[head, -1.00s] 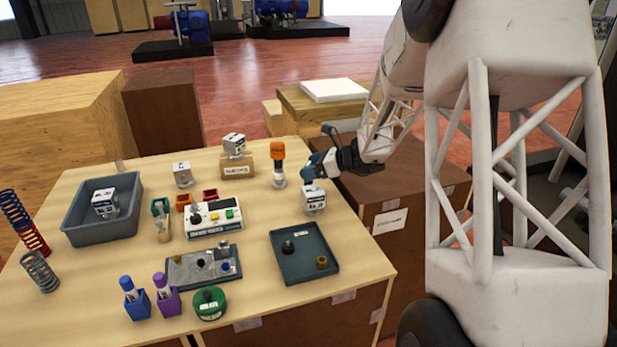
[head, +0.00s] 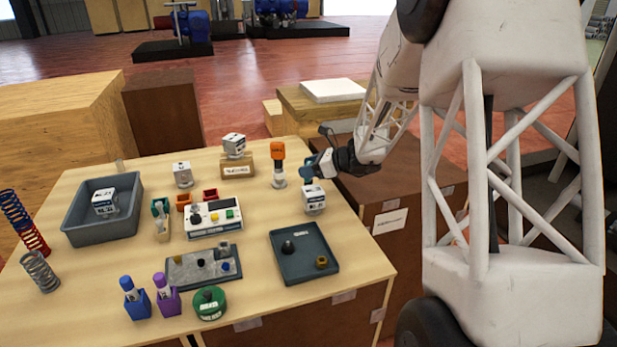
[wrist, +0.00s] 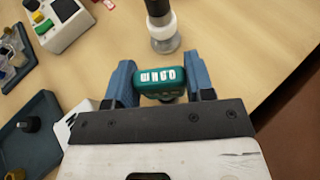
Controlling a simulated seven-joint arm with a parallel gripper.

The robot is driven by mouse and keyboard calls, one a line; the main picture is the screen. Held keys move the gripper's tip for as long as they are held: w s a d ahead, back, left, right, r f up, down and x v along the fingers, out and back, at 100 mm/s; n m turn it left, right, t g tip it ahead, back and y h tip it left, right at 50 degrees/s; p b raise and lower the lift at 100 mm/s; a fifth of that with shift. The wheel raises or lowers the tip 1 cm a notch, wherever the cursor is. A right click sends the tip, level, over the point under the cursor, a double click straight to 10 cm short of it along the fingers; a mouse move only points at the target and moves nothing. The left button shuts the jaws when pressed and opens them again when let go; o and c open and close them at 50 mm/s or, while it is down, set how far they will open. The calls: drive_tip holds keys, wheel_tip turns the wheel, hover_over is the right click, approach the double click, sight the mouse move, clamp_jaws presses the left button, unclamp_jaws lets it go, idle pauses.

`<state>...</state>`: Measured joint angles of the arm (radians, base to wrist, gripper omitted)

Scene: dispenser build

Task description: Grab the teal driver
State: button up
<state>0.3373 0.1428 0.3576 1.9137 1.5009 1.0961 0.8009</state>
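The teal driver's handle (wrist: 160,81), with white lettering on it, sits between the two blue fingers of my gripper (wrist: 161,78) in the wrist view. Its edges lie very close to both fingers, and I cannot tell whether they press on it. The part below the handle is mostly hidden. In the head view my gripper (head: 311,167) is at the table's right edge, above and behind a white labelled cube (head: 313,199). The driver is small there and hard to separate from the fingers.
An orange-topped driver (head: 278,160) stands upright just left of my gripper. A dark tray (head: 283,270) lies in front, and a white control box (head: 213,219) stands further left. The table (head: 350,258) is bare near its right front edge.

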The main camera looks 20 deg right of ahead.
drive_tip(key=shift+c, duration=1.2)
drive_tip(key=shift+r, duration=0.1)
wheel_tip(320, 180, up, 18)
